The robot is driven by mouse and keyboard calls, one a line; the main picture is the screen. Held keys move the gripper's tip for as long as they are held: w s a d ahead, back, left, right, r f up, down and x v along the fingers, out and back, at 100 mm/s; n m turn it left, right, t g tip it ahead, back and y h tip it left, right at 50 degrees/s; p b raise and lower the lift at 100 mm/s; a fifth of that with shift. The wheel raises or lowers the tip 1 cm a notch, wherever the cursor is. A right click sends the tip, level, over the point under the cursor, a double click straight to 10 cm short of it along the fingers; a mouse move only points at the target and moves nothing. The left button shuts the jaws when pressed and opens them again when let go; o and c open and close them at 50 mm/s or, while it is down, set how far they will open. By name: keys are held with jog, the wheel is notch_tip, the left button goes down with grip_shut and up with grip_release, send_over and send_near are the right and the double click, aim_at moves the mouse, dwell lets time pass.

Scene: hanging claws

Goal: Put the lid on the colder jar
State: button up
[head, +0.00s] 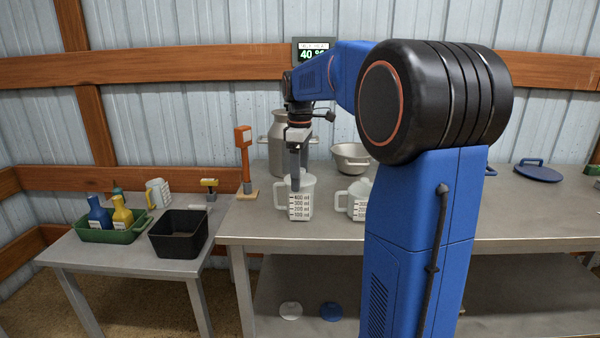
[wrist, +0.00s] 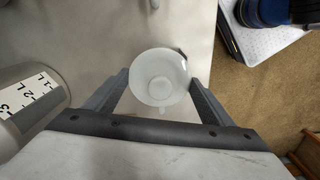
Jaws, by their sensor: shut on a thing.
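My gripper (head: 297,180) is shut on a white measuring jug (head: 301,205) with a printed scale, handle to the left. The wrist view shows the jug (wrist: 160,75) from above, between the two fingers. It is at the front of the metal bench; I cannot tell whether its base touches the top. A grey metal can (head: 270,150) stands behind it, its scale showing in the wrist view (wrist: 30,105). A blue lid (head: 538,174) with a handle lies on the bench at the right. My arm hides part of the bench, and no second can is clearly visible.
A second white jug (head: 357,200) stands close right, partly hidden. A metal pot (head: 351,160) and an orange post (head: 243,155) stand behind. The left table holds a black bin (head: 178,235) and a green tray (head: 95,236) with bottles. A wall display (head: 313,52) reads 40.

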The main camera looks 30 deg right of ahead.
jog(key=shift+f, duration=0.15)
jog(key=o, duration=1.1)
jog(key=shift+o, duration=0.2)
notch_tip(320, 180, up, 18)
jog(key=shift+f, duration=0.25)
jog(key=s+a+f+m+t, duration=0.1)
jog(key=s+a+f+m, duration=0.1)
jog(key=s+a+f, duration=0.45)
jog(key=s+a+f+m+t, duration=0.15)
jog(key=s+a+f, duration=0.25)
jog(key=s, duration=0.5)
jog(key=s+a+f+m+t, duration=0.1)
jog(key=s+a+f+m, duration=0.1)
jog(key=s+f, duration=0.5)
jog(key=s+a+f+m+t, duration=0.1)
jog(key=s+a+f+m, duration=0.2)
jog(key=s+f, duration=0.4)
notch_tip(320, 180, down, 5)
jog(key=shift+s+r, duration=0.1)
jog(key=shift+s, duration=0.3)
